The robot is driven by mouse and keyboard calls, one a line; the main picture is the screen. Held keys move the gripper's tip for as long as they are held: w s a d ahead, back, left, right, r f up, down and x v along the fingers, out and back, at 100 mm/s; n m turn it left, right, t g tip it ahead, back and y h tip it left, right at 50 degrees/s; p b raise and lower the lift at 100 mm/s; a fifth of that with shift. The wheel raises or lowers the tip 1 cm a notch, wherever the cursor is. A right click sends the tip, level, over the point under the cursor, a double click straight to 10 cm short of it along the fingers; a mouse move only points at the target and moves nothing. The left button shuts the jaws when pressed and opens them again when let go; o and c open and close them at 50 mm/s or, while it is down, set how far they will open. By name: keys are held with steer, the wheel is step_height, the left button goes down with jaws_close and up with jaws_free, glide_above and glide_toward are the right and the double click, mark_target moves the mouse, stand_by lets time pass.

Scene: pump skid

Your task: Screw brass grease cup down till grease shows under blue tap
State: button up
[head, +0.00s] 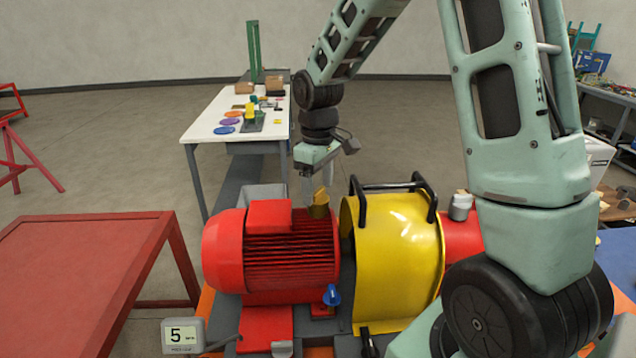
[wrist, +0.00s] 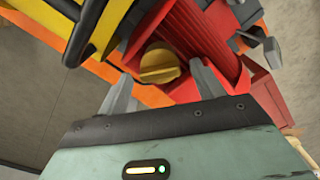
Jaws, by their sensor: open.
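The brass grease cup (head: 319,207) stands on top of the red motor (head: 270,250), at the end near the yellow guard. In the wrist view the cup (wrist: 159,64) shows as a round brass cap with a raised bar across it. My gripper (head: 319,182) is open just above the cup. In the wrist view its two fingertips (wrist: 157,82) sit apart on either side of the cup, and I cannot tell whether they touch it. The blue tap (head: 332,295) is low on the motor's front side. I cannot make out any grease under it.
A yellow guard (head: 400,250) with black handles (head: 362,200) stands right of the cup, close to my gripper. A display box (head: 183,336) reading 5 is at the front left. A red table (head: 85,270) stands left, and a white table (head: 225,125) with small items stands behind.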

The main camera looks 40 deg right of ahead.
steer(key=c, duration=1)
steer(key=shift+m, duration=0.4)
steer(key=m+b, duration=0.1)
steer(key=m, duration=0.2)
steer(key=shift+m, duration=0.4)
steer(key=shift+r+m, duration=0.1)
steer(key=shift+m, duration=1.9)
steer(key=shift+w, duration=0.1)
steer(key=o, duration=1)
